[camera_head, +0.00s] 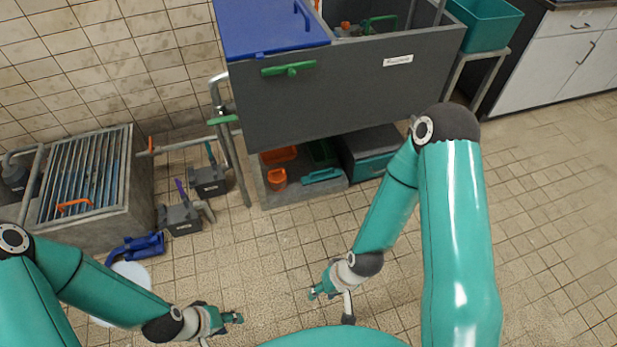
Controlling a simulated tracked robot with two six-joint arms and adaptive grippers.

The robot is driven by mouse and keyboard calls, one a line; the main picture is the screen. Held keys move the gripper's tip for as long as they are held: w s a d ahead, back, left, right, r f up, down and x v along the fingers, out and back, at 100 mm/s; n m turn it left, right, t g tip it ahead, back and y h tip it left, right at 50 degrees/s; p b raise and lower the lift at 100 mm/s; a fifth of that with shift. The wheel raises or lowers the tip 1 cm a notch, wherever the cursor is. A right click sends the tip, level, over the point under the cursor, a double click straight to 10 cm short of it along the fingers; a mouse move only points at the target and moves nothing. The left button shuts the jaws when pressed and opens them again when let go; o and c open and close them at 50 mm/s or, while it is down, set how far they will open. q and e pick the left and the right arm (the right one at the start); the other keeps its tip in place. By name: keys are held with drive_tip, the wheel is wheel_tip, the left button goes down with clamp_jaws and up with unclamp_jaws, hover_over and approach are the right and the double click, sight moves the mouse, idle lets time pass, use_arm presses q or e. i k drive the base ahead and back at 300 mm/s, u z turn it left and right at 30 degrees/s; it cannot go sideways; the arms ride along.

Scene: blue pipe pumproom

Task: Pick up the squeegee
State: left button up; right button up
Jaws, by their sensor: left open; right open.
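I cannot pick out a squeegee with certainty. My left gripper (221,329) is open and empty over the tiled floor at the bottom, left of centre. My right gripper (331,306) is open and empty over the floor to its right. Both are well apart from the bin and touch nothing that I can see.
The grey bin (350,85) with a blue lid (270,25) stands at the back. Below it a low shelf holds an orange scoop (277,179). A grated basin (85,180) stands left, near small grey boxes (182,219) and a blue dustpan-like item (137,247). Floor at right is clear.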

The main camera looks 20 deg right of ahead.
sight(325, 175)
drive_tip(key=u, duration=0.35)
drive_tip(key=i, duration=1.05)
drive_tip(key=z, duration=0.6)
drive_tip(key=i, duration=0.5)
drive_tip(key=u, duration=0.05)
